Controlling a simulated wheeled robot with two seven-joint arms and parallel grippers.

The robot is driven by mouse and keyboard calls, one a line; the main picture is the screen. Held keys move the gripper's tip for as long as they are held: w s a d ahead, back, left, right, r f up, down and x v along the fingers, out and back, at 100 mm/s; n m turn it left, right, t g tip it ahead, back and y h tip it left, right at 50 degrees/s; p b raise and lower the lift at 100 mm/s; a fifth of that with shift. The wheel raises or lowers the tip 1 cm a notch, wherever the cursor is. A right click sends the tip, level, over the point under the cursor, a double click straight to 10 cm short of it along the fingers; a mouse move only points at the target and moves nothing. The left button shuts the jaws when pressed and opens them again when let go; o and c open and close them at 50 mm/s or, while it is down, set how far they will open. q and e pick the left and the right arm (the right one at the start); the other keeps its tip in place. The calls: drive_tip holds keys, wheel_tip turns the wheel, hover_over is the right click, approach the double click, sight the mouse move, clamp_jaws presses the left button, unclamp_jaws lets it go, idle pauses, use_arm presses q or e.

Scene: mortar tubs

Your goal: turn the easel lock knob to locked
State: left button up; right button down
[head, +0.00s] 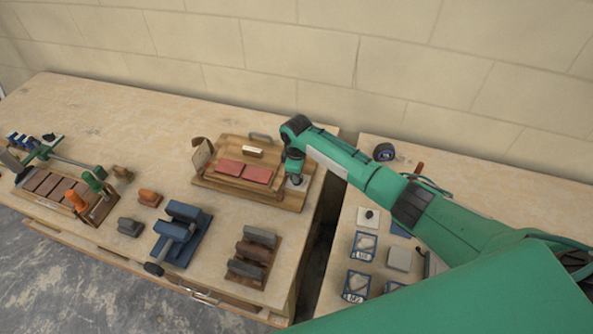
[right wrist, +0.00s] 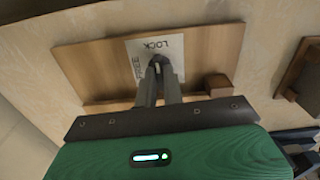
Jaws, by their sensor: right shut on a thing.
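The wooden easel (head: 207,178) with two red tiles stands on the bench in the middle of the head view. My right gripper (head: 294,172) is at its right end, pointing down. In the right wrist view, my right gripper (right wrist: 157,85) is shut on the easel lock knob (right wrist: 159,62), a small dark piece between the fingertips. The knob sits on a white label (right wrist: 177,60) marked LOCK and FREE, on a wooden board (right wrist: 90,65). The fingers hide much of the knob, and I cannot tell which word it points at. My left gripper is not in view.
A wooden block (right wrist: 217,84) stands on the board beside the label. In the head view, a blue stand (head: 183,232) and a rack of dark blocks (head: 250,258) lie in front of the easel. A gap separates the bench from the right table (head: 335,240).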

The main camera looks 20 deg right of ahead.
drive_tip(key=shift+m, duration=0.4)
drive_tip(key=c, duration=1.5)
unclamp_jaws()
drive_tip(key=shift+r, duration=0.15)
drive_tip(key=shift+r+b, duration=1.6)
drive_tip(key=shift+r, duration=5.2)
drive_tip(key=shift+f, duration=0.1)
